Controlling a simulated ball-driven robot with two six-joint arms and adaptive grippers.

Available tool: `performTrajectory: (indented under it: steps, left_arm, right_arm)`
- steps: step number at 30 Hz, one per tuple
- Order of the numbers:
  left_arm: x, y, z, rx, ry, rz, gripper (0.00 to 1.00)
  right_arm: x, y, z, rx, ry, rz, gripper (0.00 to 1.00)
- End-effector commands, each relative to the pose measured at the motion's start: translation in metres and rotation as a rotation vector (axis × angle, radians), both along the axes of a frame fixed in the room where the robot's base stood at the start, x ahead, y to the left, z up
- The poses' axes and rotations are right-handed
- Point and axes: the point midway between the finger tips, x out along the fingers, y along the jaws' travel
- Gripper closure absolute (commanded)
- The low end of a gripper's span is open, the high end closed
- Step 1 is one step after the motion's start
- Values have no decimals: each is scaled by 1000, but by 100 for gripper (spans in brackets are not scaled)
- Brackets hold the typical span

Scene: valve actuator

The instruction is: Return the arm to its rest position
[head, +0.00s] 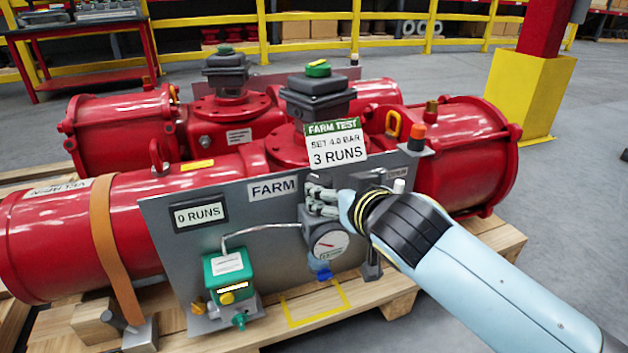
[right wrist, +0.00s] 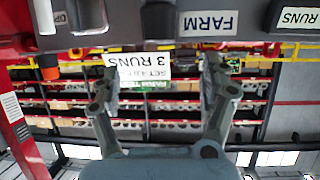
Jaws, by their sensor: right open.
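My right arm comes in from the lower right in the head view. Its gripper (head: 318,198) is in front of the grey panel (head: 160,270), just above the round gauge (head: 330,244) in the picture. Whether it touches the panel cannot be told. In the right wrist view the two fingers (right wrist: 158,85) stand apart with nothing held between them; the white and green card (right wrist: 150,62) shows behind them, upside down. In the head view this card (head: 336,146) reads "FARM TEST, SET 4.0 BAR, 3 RUNS". My left gripper is not in view.
The panel carries a "0 RUNS" display (head: 200,215), a FARM label (head: 272,188) and a green box (head: 228,272) with a yellow button. Red actuators (head: 90,225) lie behind it on a wooden pallet (head: 385,290).

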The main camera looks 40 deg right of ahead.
Motion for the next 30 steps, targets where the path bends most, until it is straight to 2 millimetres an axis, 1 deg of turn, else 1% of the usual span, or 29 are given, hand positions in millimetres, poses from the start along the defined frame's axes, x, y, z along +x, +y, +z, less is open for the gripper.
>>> performTrajectory:
  steps: [5, 7, 8, 10, 11, 14, 15, 17, 18, 20, 21, 23, 24, 27, 29, 30]
  left_arm:
    - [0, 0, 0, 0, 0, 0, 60]
    - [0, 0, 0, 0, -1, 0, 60]
    - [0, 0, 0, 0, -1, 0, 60]
    - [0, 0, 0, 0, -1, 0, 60]
    - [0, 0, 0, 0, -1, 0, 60]
    - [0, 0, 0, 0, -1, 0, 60]
    - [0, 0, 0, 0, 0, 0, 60]
    - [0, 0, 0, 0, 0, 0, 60]
    - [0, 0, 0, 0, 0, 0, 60]
    - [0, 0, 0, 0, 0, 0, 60]
    - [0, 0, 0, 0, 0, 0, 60]
    - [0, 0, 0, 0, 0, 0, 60]
    - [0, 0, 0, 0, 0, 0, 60]
    - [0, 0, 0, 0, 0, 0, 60]
    - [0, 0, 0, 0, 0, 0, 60]
    - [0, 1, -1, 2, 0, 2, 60]
  right_arm:
    - [0, 0, 0, 0, 0, 0, 21]
    - [-3, 0, -3, 0, 7, 0, 21]
    - [-7, 0, -7, 0, 17, 0, 21]
    - [-23, 0, -22, 3, 58, 1, 21]
    - [-34, 1, -32, 9, 83, 1, 21]
    - [-82, 3, -72, 50, 234, -10, 21]
    - [-103, 5, -88, 59, 311, -8, 21]
    - [-134, 9, -109, 69, 426, 3, 21]
    - [-154, 12, -120, 75, 500, 15, 21]
    - [-179, 16, -134, 81, 598, 38, 21]
    - [-196, 20, -142, 86, 661, 57, 21]
    - [-219, 27, -151, 91, 753, 94, 21]
    - [-234, 31, -157, 96, 814, 125, 21]
    - [-266, 47, -165, 107, 967, 238, 21]
    - [-279, 53, -167, 89, 1039, 320, 21]
    - [-279, 51, -169, 74, 1044, 330, 21]
